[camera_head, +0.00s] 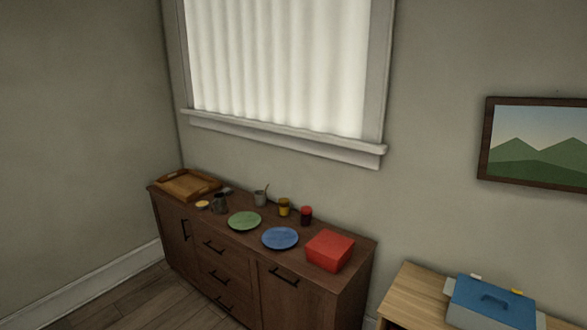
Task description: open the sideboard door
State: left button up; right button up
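A dark brown wooden sideboard (262,249) stands against the wall below the window. Its left door (176,237) has an upright dark handle (185,230) and looks shut. Its right door (284,304) has a dark bar handle (284,276) near the top and also looks shut; its lower part is cut off by the frame edge. Between them is a stack of drawers (225,257) with dark handles, all looking shut. Neither of my grippers shows in the head view.
On the sideboard top are a wooden tray (174,189), a green plate (244,221), a blue plate (280,238), a red box (330,250) and several cups. A light wooden table (407,289) with a blue-lidded box (492,301) stands to the right. Floor (127,304) at lower left is clear.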

aim_at(174, 226)
jog(key=i+j+z, duration=0.15)
jog(key=j, duration=0.2)
jog(key=i+j+z, duration=0.3)
jog(key=j, duration=0.45)
jog(key=i+j+z, duration=0.1)
jog(key=i+j, duration=0.15)
jog(key=j, duration=0.15)
jog(key=i+j+z, duration=0.15)
jog(key=j, duration=0.3)
jog(key=j+z, duration=0.15)
jog(key=j, duration=0.25)
jog(key=i, duration=0.05)
